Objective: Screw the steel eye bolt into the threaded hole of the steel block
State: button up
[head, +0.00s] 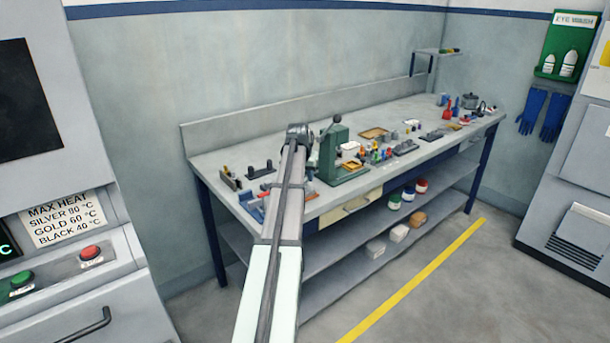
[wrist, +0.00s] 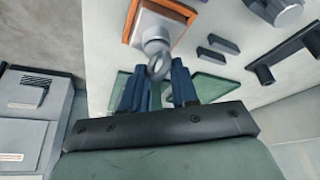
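In the wrist view a grey steel eye bolt (wrist: 157,48) shows with its ring towards me, in front of a pale block face (wrist: 150,22) edged in orange-brown. Whether its thread sits in a hole is hidden. My gripper (wrist: 157,76) has its two dark blue fingers apart. The ring appears between the fingertips with a gap on each side, and I see no contact. In the head view the end of my arm (head: 298,132) is over the left part of the bench, and its fingers cannot be made out. The eye bolt and steel block cannot be picked out there.
A green press (head: 333,152) stands on the bench just right of my arm. Dark brackets (head: 260,168) lie to the left. Small coloured parts (head: 378,153) crowd the middle. In the wrist view dark bars (wrist: 283,52) lie right of the bolt, and a green plate (wrist: 205,87) shows behind the fingers.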

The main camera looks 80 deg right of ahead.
jog(key=n+t, duration=0.1)
jog(key=n, duration=0.3)
jog(key=shift+w+t, duration=0.1)
jog(key=shift+t, duration=0.3)
jog(key=n, duration=0.2)
jog(key=shift+n+t, duration=0.4)
jog(key=n+t+y, duration=0.1)
jog(key=n, duration=0.2)
jog(key=n+t+y, duration=0.1)
jog(key=n, duration=0.2)
jog(key=shift+w+a, duration=0.1)
jog(key=shift+w, duration=0.1)
jog(key=shift+f, duration=0.1)
